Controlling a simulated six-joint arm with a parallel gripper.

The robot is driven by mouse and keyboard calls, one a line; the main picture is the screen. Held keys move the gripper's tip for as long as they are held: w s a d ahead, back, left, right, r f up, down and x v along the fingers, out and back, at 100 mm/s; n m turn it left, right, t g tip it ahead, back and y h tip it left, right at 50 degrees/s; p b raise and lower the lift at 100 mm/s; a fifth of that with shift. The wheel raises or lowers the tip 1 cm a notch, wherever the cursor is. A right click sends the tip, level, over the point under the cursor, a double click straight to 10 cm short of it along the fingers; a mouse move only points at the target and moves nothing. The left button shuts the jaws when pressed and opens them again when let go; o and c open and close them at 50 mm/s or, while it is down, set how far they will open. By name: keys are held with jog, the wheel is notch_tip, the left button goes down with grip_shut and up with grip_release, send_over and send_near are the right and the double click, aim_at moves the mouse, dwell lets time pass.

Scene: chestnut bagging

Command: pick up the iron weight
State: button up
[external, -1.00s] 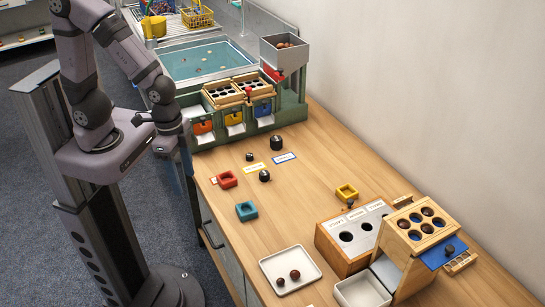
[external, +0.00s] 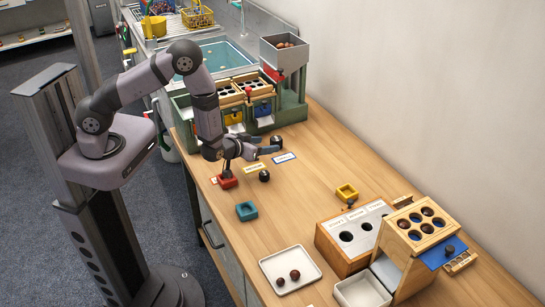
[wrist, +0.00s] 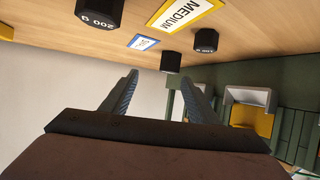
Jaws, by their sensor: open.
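Three dark weights stand on the wooden table. The front one (external: 264,176) also shows in the wrist view marked 200 g (wrist: 100,12). The rear one (external: 276,140) shows in the wrist view just past my fingertips, roughly in line with the gap between them (wrist: 171,62). A third weight (wrist: 205,40) shows right of it in the wrist view; my gripper largely hides it in the external view. My gripper (external: 266,150) is open and empty, low over the table, with its fingers lying nearly level. The fingers (wrist: 160,76) also show in the wrist view.
A yellow-edged MEDIUM label (external: 254,168) and a blue-edged label (external: 285,157) lie by the weights. The green sorting stand (external: 291,116) is behind.

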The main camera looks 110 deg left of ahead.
aim_at(274, 139)
jog(key=shift+s+a+y, duration=0.4)
jog(key=shift+s+a, duration=0.25)
jog(key=shift+f+b+x, duration=0.2)
jog(key=shift+b+x, duration=1.55)
jog(key=shift+x, duration=1.95)
jog(key=shift+s+d+r, duration=0.1)
grip_shut()
jog(key=shift+r, duration=0.1)
